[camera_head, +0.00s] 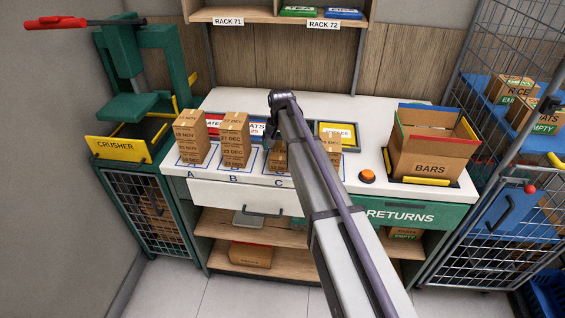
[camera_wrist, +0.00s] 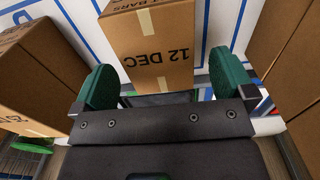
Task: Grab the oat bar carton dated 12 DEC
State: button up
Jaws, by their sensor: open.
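The carton printed 12 DEC (camera_wrist: 160,50) shows in the wrist view, its text upside down, with a pale tape strip. My gripper (camera_wrist: 165,78) is open, with one green finger pad on either side of this carton's near end. The left pad is close to the carton; a wider gap shows at the right pad. I cannot tell whether either pad touches. In the head view a brown carton stack stands at spot C (camera_head: 279,163), partly behind my arm; my fingers are hidden there.
Carton stacks stand at A (camera_head: 191,142) and B (camera_head: 234,145), with another (camera_head: 333,147) right of my arm. In the wrist view brown cartons flank the gripper at left (camera_wrist: 35,80) and right (camera_wrist: 285,50). The BARS box (camera_head: 430,150) and orange button (camera_head: 367,176) are right.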

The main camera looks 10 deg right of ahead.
aim_at(282, 150)
notch_tip(282, 150, down, 6)
jog(key=b, duration=0.5)
jog(key=shift+d+r, duration=0.15)
jog(key=shift+r, duration=0.35)
jog(key=c, duration=0.9)
notch_tip(282, 150, up, 10)
jog(key=p, duration=1)
jog(key=shift+r, duration=0.15)
